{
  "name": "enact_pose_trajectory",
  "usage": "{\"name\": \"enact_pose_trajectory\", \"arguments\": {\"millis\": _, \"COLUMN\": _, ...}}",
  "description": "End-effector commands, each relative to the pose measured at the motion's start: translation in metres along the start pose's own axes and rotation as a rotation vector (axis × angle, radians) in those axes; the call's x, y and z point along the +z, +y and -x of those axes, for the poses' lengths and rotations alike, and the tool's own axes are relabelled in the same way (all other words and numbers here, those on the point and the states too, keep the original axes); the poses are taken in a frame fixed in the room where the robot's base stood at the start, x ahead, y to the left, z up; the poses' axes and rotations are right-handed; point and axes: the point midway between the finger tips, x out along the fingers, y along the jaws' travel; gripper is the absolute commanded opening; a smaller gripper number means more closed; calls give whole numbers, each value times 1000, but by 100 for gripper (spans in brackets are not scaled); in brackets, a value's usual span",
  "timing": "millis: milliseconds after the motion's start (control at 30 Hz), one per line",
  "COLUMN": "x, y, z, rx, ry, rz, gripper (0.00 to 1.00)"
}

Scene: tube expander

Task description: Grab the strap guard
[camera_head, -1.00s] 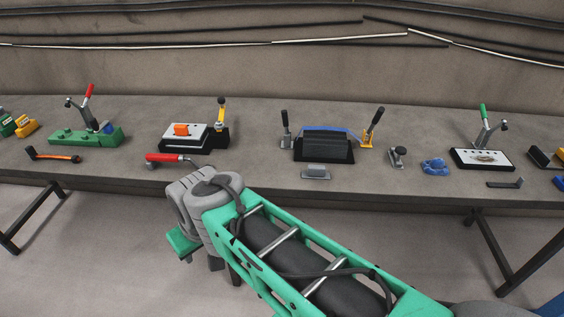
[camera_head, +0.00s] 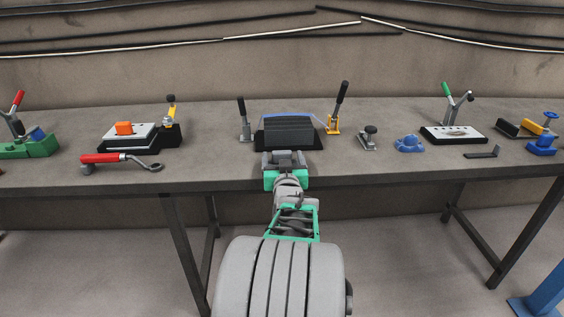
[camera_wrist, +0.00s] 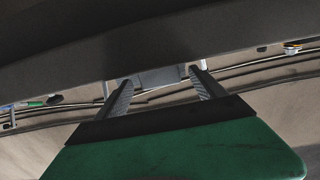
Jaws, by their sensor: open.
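The likely strap guard is a small grey block (camera_wrist: 160,76), seen in the wrist view between and just beyond my two fingertips. In the head view my gripper (camera_head: 285,156) is at the table's front edge, right in front of the black fixture (camera_head: 290,143) with a blue strap on top, and it largely covers the block. In the wrist view my gripper (camera_wrist: 161,84) has its two grey fingers spread apart. The block is not visibly clamped, and I cannot tell whether either finger touches it.
Lever clamps with black handles stand left (camera_head: 244,125) and right (camera_head: 335,120) of the fixture. A red-handled tool (camera_head: 110,159) lies to the left. A small clamp (camera_head: 368,139) and a blue part (camera_head: 409,144) stand to the right on the table (camera_head: 380,170).

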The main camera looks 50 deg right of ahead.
Motion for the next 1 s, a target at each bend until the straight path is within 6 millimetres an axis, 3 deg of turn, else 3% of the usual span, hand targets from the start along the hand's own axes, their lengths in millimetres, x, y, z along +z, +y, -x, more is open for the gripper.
{"name": "enact_pose_trajectory", "arguments": {"millis": 133, "x": 2, "y": -1, "z": -21, "rx": -2, "ry": -3, "rz": 0, "gripper": 80}}
{"name": "enact_pose_trajectory", "arguments": {"millis": 367, "x": 1, "y": -1, "z": -23, "rx": -1, "ry": -2, "rz": 0, "gripper": 79}}
{"name": "enact_pose_trajectory", "arguments": {"millis": 1000, "x": 1, "y": -1, "z": -23, "rx": -1, "ry": -2, "rz": 0, "gripper": 27}}
